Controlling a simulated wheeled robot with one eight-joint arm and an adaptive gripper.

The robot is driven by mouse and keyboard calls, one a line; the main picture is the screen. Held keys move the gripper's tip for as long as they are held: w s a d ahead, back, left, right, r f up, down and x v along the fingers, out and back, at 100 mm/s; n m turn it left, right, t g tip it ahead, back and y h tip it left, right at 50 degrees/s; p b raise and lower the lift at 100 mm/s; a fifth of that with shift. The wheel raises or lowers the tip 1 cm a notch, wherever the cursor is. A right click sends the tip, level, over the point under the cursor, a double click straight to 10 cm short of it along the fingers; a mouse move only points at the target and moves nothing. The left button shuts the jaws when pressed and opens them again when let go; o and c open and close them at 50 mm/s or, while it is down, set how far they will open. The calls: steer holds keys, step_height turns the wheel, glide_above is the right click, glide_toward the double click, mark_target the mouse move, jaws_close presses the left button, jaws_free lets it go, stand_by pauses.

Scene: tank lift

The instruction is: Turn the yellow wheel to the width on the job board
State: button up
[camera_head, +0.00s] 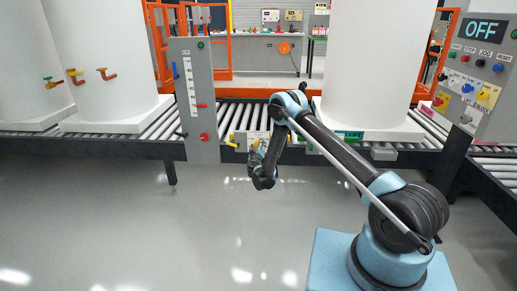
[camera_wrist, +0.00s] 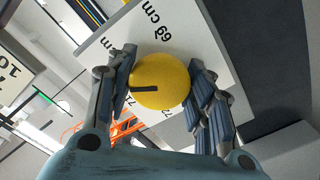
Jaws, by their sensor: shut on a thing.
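The yellow wheel (camera_wrist: 165,72) is a round knob in the middle of the wrist view. Its black mark runs from near the centre to the left edge of the knob. My gripper (camera_wrist: 162,62) is shut on it, with one finger at each side. The white dial plate (camera_wrist: 215,50) behind reads "69 cm" above the wheel; parts of "71" and "72" show below. The left finger hides the label nearest the mark, so I cannot tell its value. In the head view my gripper (camera_head: 257,150) is at the conveyor's front edge; the wheel is not clear there.
Left of my gripper stands a grey post (camera_head: 203,125) with a scale. Large white tanks (camera_head: 108,75) stand on the roller conveyor (camera_head: 65,146). A control panel (camera_head: 478,75) reading "OFF" is at the right. I cannot make out the job board. The front floor is clear.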

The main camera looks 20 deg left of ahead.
steer(key=m, duration=0.5)
steer(key=shift+f, duration=0.1)
steer(key=shift+m, duration=0.4)
steer(key=o, duration=1.1)
steer(key=shift+w, duration=0.1)
steer(key=shift+r, duration=4.95)
